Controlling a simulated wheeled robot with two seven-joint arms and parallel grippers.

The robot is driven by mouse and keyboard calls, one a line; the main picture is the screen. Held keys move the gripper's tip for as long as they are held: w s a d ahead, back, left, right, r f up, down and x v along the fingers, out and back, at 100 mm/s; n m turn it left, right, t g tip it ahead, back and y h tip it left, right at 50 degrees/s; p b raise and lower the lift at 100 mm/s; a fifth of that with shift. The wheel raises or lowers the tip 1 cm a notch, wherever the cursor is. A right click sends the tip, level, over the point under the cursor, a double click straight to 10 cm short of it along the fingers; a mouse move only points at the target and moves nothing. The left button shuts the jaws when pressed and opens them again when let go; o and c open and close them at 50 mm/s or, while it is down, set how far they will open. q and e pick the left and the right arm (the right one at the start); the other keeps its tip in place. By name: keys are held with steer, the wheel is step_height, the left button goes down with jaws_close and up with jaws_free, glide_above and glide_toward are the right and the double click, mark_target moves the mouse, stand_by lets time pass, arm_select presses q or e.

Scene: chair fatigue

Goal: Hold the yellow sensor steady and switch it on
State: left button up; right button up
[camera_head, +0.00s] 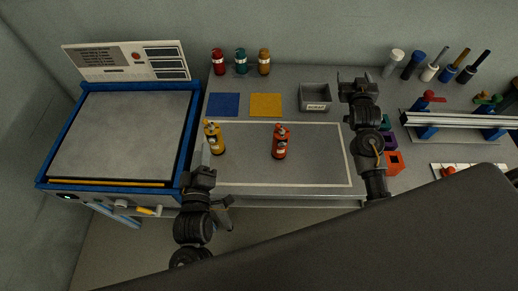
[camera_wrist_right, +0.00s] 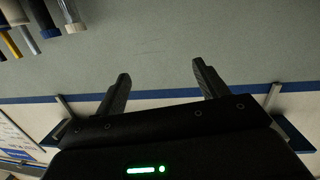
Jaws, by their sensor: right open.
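My right gripper (camera_head: 354,78) is raised near the grey bin, far from the sensor. In the right wrist view its two fingers (camera_wrist_right: 161,78) are spread apart with nothing between them.
A red canister (camera_head: 280,142) stands inside the outlined area. Blue (camera_head: 224,104) and yellow (camera_head: 266,105) mats, a grey bin (camera_head: 315,97) and several canisters (camera_head: 240,62) lie behind. A blue-framed machine (camera_head: 122,135) is at left. Coloured boxes (camera_head: 393,163) and a rail (camera_head: 455,119) are at right.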

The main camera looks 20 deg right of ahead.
steer(key=w+a+r+n+t+y, duration=0.25)
steer(key=a+r, duration=0.35)
steer(key=a, duration=0.4)
steer(key=w+a+r+n+t+y, duration=0.1)
steer(key=a+r+n+t+y, duration=0.3)
steer(key=a, duration=0.6)
steer(key=w+a+r+y, duration=0.1)
steer(key=a+r+y, duration=0.1)
steer(key=a+r, duration=0.65)
steer(key=n+g+y, duration=0.2)
steer(key=g+y, duration=0.1)
steer(key=g, duration=0.7)
glide_toward(219, 143)
steer(key=w+f, duration=0.1)
steer(key=w, duration=0.1)
steer(key=shift+m+t, duration=0.25)
steer(key=x, duration=1)
steer(key=shift+w+a+f, duration=0.15)
steer(key=shift+a, duration=0.4)
steer(key=shift+y, duration=0.25)
steer(key=shift+c, duration=0.4)
